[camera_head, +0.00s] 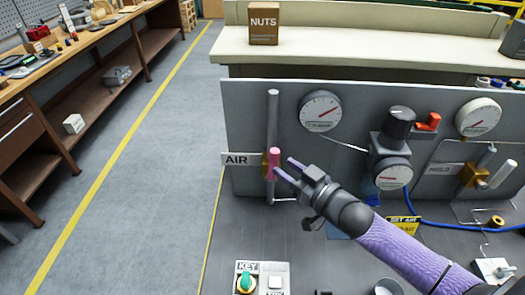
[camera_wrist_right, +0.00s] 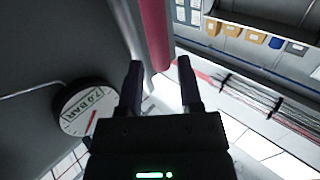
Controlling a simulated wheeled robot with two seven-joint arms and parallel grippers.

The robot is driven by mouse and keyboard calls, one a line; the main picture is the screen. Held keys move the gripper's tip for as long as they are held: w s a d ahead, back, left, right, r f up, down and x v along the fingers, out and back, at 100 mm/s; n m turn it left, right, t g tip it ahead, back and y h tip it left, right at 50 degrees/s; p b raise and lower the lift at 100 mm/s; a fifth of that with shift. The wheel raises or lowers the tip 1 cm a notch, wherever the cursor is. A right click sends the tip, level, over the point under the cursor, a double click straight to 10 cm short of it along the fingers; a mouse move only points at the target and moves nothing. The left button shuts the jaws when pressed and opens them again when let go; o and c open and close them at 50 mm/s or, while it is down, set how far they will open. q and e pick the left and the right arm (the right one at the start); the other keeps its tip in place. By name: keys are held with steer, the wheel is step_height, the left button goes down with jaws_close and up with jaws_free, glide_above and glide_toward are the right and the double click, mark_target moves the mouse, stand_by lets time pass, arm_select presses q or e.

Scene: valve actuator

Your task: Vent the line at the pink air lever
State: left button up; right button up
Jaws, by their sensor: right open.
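The pink air lever (camera_head: 275,163) stands upright on a brass-coloured valve body, in line with a vertical grey pipe (camera_head: 273,118) beside the AIR sign (camera_head: 238,160). My right gripper (camera_head: 284,167) comes in from the lower right, its fingertips close to the lever's right side. In the right wrist view the lever (camera_wrist_right: 155,35) shows as a pink bar just beyond and between the open fingertips (camera_wrist_right: 160,72). The fingers are not closed on it; whether either one touches it I cannot tell. My left gripper is not in view.
A pressure gauge (camera_head: 320,111) is above and right of the lever. A regulator with a black knob (camera_head: 400,122) and a HOLD valve with a grey handle (camera_head: 497,174) are further right. A KEY switch box (camera_head: 262,280) stands below. The floor at left is clear.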

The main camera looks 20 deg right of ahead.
mark_target(277, 162)
steer(key=x, duration=0.6)
steer(key=shift+w+f+b, duration=0.1)
steer(key=shift+w+b, duration=0.15)
steer(key=shift+b, duration=0.05)
jaws_close()
stand_by(1.0)
